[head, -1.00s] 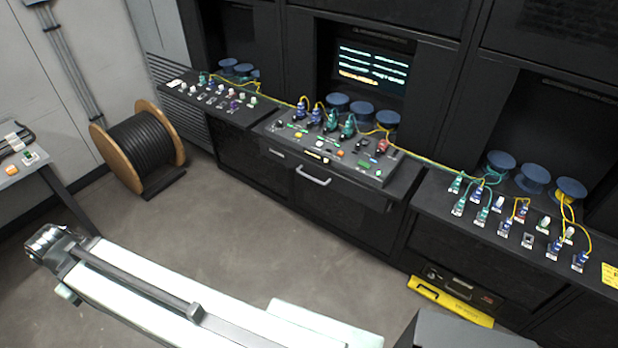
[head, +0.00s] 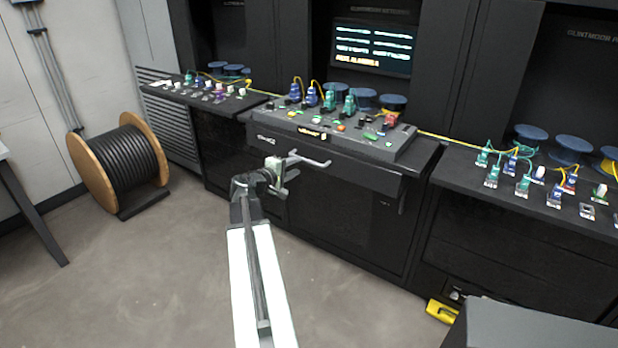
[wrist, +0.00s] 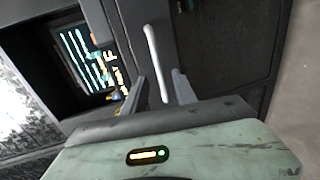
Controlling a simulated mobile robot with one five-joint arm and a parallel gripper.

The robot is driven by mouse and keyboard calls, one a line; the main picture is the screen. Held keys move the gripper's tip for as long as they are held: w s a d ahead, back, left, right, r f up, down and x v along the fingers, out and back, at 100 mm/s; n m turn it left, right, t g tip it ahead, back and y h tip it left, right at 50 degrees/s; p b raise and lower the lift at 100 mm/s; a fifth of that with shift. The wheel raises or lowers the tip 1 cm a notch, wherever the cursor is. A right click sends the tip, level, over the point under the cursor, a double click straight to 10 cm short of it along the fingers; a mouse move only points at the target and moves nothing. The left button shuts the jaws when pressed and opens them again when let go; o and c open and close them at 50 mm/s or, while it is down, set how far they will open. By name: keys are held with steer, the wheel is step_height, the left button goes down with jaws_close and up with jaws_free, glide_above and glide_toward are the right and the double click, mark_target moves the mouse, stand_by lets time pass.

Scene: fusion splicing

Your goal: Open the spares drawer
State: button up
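The drawer (head: 355,168) is a dark front panel under the middle console, with a pale bar handle (head: 312,160). It looks shut. My gripper (head: 284,174) is in front of the drawer, at the left part of the handle.
The console (head: 340,132) above carries several connectors and yellow cables. A screen (head: 372,48) stands behind it. A cable reel (head: 122,165) is on the floor at left. A yellow case (head: 440,311) lies low at right. The floor before the cabinet is clear.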

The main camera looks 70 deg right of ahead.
mark_target(306, 161)
steer(key=b+x, duration=0.1)
steer(key=x, duration=0.7)
steer(key=shift+r, duration=0.1)
jaws_close()
steer(key=shift+a, duration=0.1)
stand_by(0.9)
